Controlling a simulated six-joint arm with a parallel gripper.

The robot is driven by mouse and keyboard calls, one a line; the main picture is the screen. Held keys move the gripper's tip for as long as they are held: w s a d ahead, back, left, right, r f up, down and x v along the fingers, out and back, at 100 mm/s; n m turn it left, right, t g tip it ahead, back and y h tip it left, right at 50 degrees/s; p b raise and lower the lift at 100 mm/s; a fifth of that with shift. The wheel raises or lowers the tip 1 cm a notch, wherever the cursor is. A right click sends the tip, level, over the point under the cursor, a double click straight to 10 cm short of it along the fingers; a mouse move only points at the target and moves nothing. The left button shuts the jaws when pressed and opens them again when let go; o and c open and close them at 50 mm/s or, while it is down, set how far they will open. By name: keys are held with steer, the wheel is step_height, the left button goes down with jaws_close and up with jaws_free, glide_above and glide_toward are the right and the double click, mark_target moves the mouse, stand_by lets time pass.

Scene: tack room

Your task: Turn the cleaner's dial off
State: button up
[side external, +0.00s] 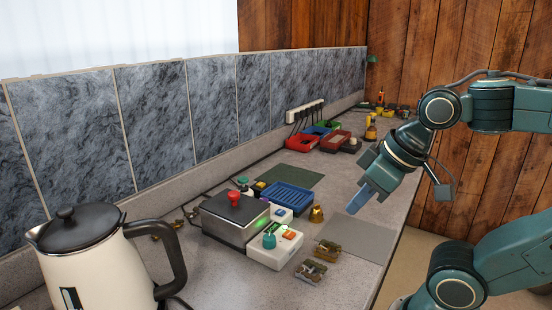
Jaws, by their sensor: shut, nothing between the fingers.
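The cleaner is most likely the grey metal box (233,219) with a white control panel (276,252) at its front right. A teal dial (269,241) stands on the panel, and a green light glows on the box beside it. The dial's pointer is too small to read. A red knob (234,199) sits on top of the box. My gripper (356,205) is shut and empty. It hangs above the counter, pointing down and left, to the right of the dial and apart from it.
A blue tray (287,199), a brass bell-shaped piece (316,214) and a green mat (289,174) lie behind the panel. Small brown parts (325,251) lie right of it. A cream kettle (100,262) stands at front left. A grey mat (357,237) is bare.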

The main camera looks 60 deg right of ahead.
steer(key=o, duration=0.7)
steer(key=shift+w, duration=0.1)
steer(key=shift+w+a+r, duration=0.1)
steer(key=shift+w+r, duration=0.25)
steer(key=shift+w, duration=0.05)
steer(key=m+g, duration=0.5)
glide_above(270, 237)
steer(key=shift+d+r+y, duration=0.3)
steer(key=shift+r, duration=0.15)
steer(key=shift+f, duration=0.15)
steer(key=f, duration=1.3)
steer(key=shift+a+f, duration=0.25)
steer(key=c, duration=0.7)
